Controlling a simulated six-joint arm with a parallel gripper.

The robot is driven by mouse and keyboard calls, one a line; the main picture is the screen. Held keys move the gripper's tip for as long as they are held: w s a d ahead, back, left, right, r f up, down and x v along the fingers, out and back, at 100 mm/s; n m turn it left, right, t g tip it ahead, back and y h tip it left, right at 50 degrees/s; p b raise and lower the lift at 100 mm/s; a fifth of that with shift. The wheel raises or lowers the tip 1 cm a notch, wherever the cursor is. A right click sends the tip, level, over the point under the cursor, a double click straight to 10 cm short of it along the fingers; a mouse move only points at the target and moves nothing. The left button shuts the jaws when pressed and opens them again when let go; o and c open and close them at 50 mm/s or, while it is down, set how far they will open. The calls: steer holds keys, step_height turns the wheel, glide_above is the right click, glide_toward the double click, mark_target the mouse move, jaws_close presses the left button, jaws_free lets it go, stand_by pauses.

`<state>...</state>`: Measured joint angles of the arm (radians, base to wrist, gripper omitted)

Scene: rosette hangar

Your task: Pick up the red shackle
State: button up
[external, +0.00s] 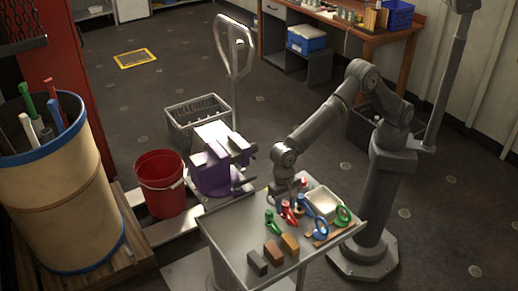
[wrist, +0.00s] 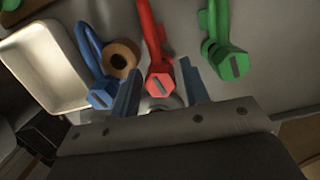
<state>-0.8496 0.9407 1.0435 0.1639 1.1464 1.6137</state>
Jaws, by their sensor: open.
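The red shackle (wrist: 152,40) lies on the grey metal table, its bolt head towards me in the wrist view. It also shows in the external view (external: 288,213), just below my gripper. My gripper (wrist: 160,88) is open, with one finger on each side of the red bolt head. I cannot tell whether the fingers touch it. In the external view my gripper (external: 289,195) is low over the table, its fingertips hard to make out. A blue shackle (wrist: 88,45) lies close on the left and a green shackle (wrist: 221,30) lies on the right.
A wooden ring (wrist: 122,58) sits between the blue and red shackles. A pale tray (wrist: 42,65) stands at left. Several blocks (external: 273,251) line the table's front edge. A purple vise (external: 215,170) stands beyond the table. Bare table (external: 232,222) lies left of the shackles.

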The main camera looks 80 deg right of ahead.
steer(key=c, duration=0.9)
steer(key=shift+r, duration=0.1)
steer(key=shift+r, duration=0.1)
steer(key=shift+r, duration=4.1)
